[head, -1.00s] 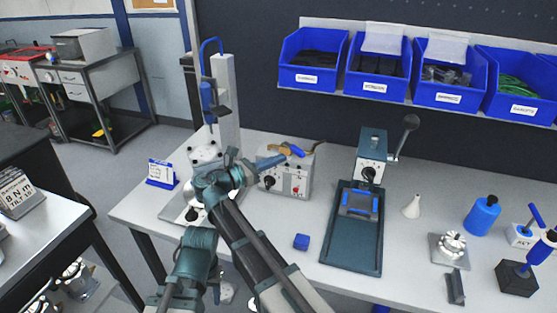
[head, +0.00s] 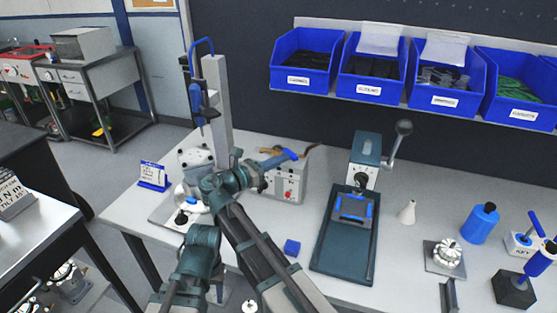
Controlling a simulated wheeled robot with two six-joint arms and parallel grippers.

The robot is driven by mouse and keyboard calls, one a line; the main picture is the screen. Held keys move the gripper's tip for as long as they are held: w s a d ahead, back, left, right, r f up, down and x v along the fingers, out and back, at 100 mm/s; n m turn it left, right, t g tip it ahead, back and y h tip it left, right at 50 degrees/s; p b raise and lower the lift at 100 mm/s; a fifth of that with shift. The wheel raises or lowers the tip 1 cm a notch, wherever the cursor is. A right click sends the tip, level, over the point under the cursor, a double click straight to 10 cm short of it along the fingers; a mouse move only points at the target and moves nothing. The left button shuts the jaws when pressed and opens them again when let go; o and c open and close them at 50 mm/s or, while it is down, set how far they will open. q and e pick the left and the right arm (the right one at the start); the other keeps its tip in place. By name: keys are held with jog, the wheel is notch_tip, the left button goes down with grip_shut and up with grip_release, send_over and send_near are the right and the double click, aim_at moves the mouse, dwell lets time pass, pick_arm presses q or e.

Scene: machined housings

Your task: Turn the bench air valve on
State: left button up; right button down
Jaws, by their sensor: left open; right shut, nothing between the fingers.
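The air valve has a blue lever (head: 289,154) and a brass-coloured body (head: 301,149), at the top of a grey control box on the bench. My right gripper (head: 271,162) is shut and empty, its fingers pointing right at the lever's left end. It overlaps the lever in the head view, and I cannot tell whether they touch. The gripper and wrist hide part of the lever and the box's left side. My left gripper (head: 218,290) is low at the bottom, pointing down beside its folded arm, open and mostly hidden.
The grey control box (head: 290,187) has a red button. A press stand (head: 217,105) rises behind my wrist, with a blue sign (head: 153,176) to its left. Blue bins (head: 307,62) hang above.

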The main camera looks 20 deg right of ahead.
aim_at(293, 155)
jog(key=shift+w+d+n+t+y, duration=0.2)
jog(key=shift+d+n+t+y, duration=1.6)
jog(key=shift+t, duration=0.7)
jog(key=shift+d, duration=0.45)
